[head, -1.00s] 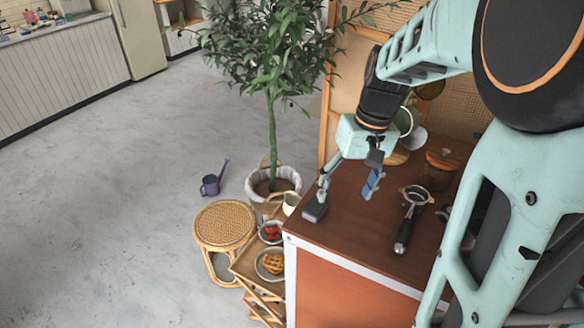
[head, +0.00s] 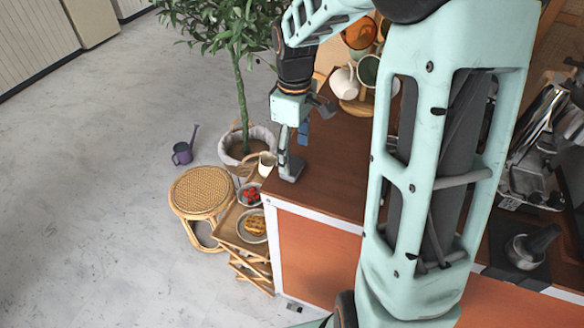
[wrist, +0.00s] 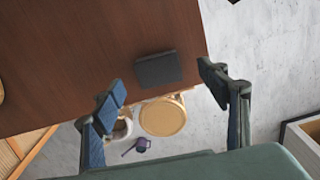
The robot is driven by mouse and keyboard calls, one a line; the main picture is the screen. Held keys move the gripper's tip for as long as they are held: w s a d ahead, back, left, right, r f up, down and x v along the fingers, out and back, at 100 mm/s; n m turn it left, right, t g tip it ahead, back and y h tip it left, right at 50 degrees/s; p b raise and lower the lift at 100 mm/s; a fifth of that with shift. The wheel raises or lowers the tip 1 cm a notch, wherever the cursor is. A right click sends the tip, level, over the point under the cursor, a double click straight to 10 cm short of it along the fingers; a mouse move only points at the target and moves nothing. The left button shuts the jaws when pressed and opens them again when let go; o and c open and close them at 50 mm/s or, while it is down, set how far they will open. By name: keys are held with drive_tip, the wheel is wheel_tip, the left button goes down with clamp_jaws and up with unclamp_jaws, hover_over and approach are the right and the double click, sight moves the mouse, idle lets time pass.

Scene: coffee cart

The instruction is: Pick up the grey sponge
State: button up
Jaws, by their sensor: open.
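The grey sponge (head: 291,169) lies flat on the brown cart top (head: 325,185), close to its left edge. In the wrist view the sponge (wrist: 159,69) is a dark grey rectangle beside the edge. My gripper (head: 294,146) is over that edge, pointing down. In the wrist view my gripper (wrist: 161,84) has its fingers spread wide and empty, one to each side of the sponge. The sponge is not held. In the head view a finger partly overlaps it, and the exact height above it is unclear.
A white cup (head: 267,163), a bowl of strawberries (head: 250,195) and a waffle plate (head: 253,226) stand on a wooden side stand. A wicker stool (head: 201,190) and potted tree (head: 240,100) are beside the cart. A mug rack stands behind. My arm hides much of the cart top.

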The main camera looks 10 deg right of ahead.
sight(294, 165)
drive_tip(key=f, duration=0.4)
drive_tip(key=shift+w+f, duration=0.1)
drive_tip(key=shift+w, duration=0.15)
drive_tip(key=shift+c, duration=0.4)
drive_tip(key=c, duration=1.1)
